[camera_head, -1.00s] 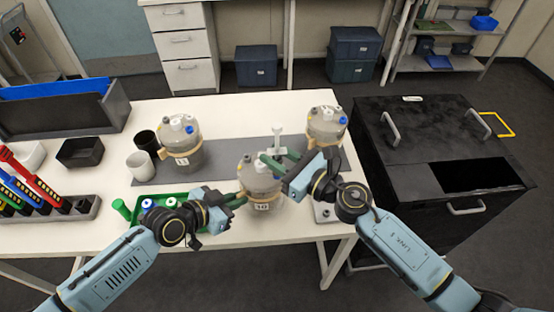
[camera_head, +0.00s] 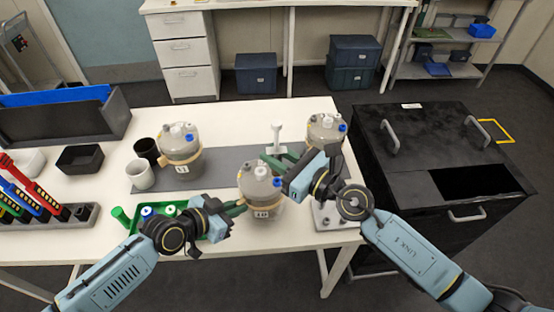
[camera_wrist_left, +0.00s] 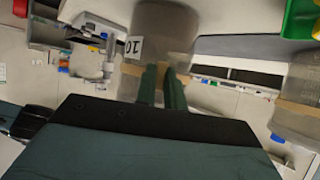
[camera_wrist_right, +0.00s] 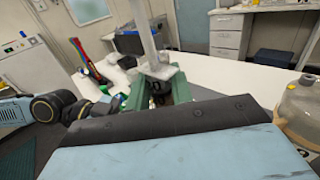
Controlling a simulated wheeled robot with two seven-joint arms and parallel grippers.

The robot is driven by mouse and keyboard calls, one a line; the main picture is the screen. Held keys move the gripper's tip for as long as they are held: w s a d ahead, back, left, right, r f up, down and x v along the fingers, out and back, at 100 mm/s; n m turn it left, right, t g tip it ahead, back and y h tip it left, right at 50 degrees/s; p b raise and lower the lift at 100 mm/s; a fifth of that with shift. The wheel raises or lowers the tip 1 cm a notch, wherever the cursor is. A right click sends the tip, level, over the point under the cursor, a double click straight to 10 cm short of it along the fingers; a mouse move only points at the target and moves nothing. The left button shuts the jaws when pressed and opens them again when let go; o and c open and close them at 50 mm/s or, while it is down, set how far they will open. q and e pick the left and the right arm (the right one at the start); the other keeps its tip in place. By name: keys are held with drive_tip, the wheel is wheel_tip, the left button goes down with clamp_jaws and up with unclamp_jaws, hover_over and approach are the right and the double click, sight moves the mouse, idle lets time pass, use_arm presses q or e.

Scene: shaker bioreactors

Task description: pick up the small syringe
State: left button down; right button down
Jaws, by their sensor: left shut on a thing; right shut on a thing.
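A white, slender syringe (camera_head: 277,136) stands upright in my right gripper (camera_head: 280,160), whose green fingers are shut on its lower part. In the right wrist view the syringe (camera_wrist_right: 144,35) rises between the fingers (camera_wrist_right: 155,90), with a pale flange at their level. Whether it is the small one I cannot tell. My left gripper (camera_head: 238,207) is shut on the tan band of the grey bioreactor labelled 10 (camera_head: 261,188). In the left wrist view the fingers (camera_wrist_left: 163,80) lie against this vessel (camera_wrist_left: 165,35); the exact contact is partly hidden.
Another bioreactor (camera_head: 181,151) stands left on the grey mat, and one (camera_head: 325,130) stands at the right. Cups (camera_head: 140,175), a green tray (camera_head: 218,232) and a rack of coloured tools (camera_head: 75,215) are left. A black cabinet (camera_head: 430,145) stands right of the table.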

drive_tip(key=shift+r, duration=0.3)
drive_tip(key=v, duration=1.8)
drive_tip(key=shift+r, duration=0.1)
use_arm(q)
drive_tip(key=c, duration=1.4)
unclamp_jaws()
drive_tip(key=v, duration=1.2)
drive_tip(key=shift+s+f, duration=0.1)
